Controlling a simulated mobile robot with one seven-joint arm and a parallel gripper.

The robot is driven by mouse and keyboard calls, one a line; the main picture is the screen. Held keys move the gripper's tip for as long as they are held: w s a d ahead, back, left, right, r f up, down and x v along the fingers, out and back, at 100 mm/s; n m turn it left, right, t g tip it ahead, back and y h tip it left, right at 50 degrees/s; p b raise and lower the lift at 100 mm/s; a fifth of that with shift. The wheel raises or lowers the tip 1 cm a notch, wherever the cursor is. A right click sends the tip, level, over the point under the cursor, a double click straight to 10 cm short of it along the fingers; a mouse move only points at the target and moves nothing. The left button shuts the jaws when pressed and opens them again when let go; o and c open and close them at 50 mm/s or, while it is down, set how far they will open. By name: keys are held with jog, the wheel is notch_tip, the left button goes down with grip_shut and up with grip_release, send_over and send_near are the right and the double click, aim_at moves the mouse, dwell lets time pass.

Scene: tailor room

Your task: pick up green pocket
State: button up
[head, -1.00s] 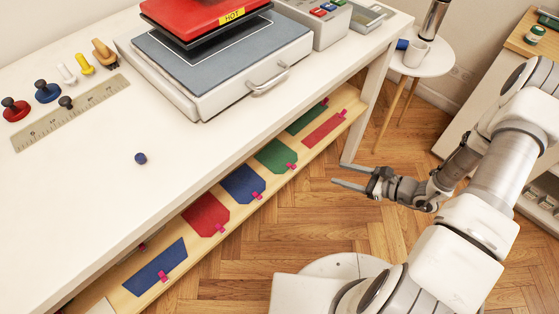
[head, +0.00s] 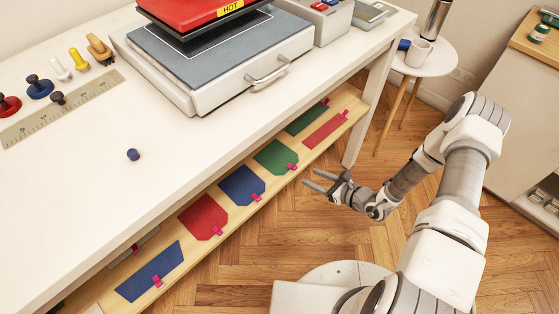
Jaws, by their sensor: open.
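A green pocket (head: 275,156) with a pink tab lies on the wooden shelf (head: 258,204) under the white table. It has cut lower corners and lies between a blue pocket and a darker green piece. The darker green piece (head: 306,119), partly under the table edge, also has a pink tab. My gripper (head: 312,179) is open and empty, its fingers pointing left. In the picture it is just right of and below the green pocket, apart from it, beside the shelf's front edge.
A blue pocket (head: 241,184), red pocket (head: 203,215), red strip (head: 326,131) and blue strip (head: 150,271) share the shelf. The white tabletop (head: 110,202) overhangs it, with a heat press (head: 215,60) on top. A table leg (head: 364,122) stands right. The floor (head: 270,262) in front is clear.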

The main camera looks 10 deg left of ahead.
aim_at(296, 170)
jog(key=shift+r+b+x, duration=0.15)
jog(key=shift+b+x, duration=0.25)
jog(key=shift+x, duration=1.05)
jog(key=shift+r+b+x, duration=0.1)
jog(key=shift+b+x, duration=0.3)
jog(key=shift+x, duration=1.1)
jog(key=shift+a, duration=0.1)
grip_shut()
